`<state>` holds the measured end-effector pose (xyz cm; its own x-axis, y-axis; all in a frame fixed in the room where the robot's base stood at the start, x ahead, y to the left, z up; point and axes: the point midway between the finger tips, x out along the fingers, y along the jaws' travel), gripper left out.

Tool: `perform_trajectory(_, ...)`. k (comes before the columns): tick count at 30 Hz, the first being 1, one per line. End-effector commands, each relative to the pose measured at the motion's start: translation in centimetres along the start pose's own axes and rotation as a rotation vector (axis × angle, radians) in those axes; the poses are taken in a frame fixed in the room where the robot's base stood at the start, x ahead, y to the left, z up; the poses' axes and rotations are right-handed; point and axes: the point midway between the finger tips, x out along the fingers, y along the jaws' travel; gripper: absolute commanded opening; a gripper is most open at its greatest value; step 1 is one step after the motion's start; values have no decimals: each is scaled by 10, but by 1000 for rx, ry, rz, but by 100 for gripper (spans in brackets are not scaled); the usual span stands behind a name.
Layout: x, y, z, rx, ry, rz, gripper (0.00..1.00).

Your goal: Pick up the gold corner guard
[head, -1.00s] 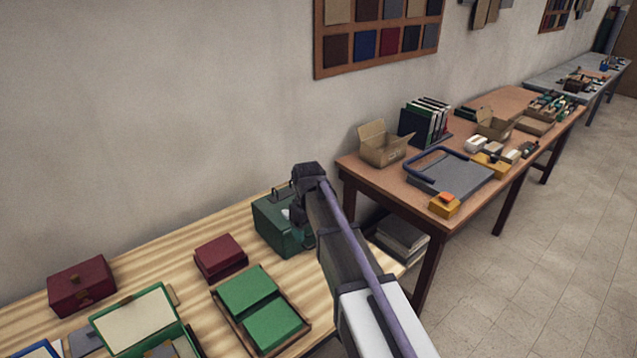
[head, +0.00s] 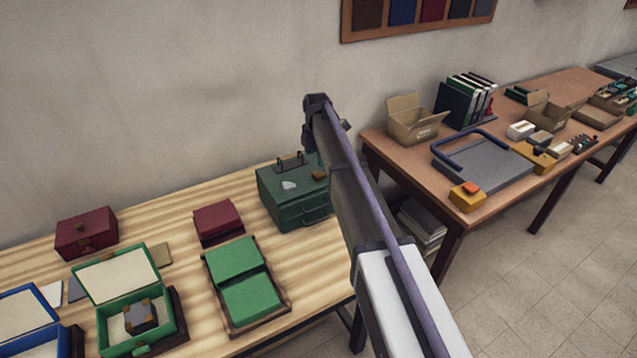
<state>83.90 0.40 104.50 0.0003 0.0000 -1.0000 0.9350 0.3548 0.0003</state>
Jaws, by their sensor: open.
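A small gold-brown piece (head: 319,175), which looks like the gold corner guard, lies on top of the green case (head: 292,205) near its right back edge. Its exact shape is too small to tell. My gripper (head: 309,140) is a dark shape at the end of my arm, above the back right of the case and apart from the gold piece in the picture. It is open; its fingertips are hard to make out against my arm. A pale grey-white piece (head: 289,186) also lies on the case top.
A maroon block (head: 218,221), a tray with green pads (head: 246,276), a maroon box (head: 86,232) and an open green box (head: 124,285) share the striped table (head: 185,240). A second brown table (head: 405,160) with cartons and a grey board stands right, across a gap.

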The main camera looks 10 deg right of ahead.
Motion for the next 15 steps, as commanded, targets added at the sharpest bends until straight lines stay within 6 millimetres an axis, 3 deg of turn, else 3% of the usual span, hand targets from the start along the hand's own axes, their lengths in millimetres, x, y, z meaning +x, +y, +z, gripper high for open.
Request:
perform_trajectory(1,22,0,0,0,0,0,72)
perform_trajectory(8,28,0,0,1,0,0,72)
perform_trajectory(15,74,2,-2,2,0,0,72)
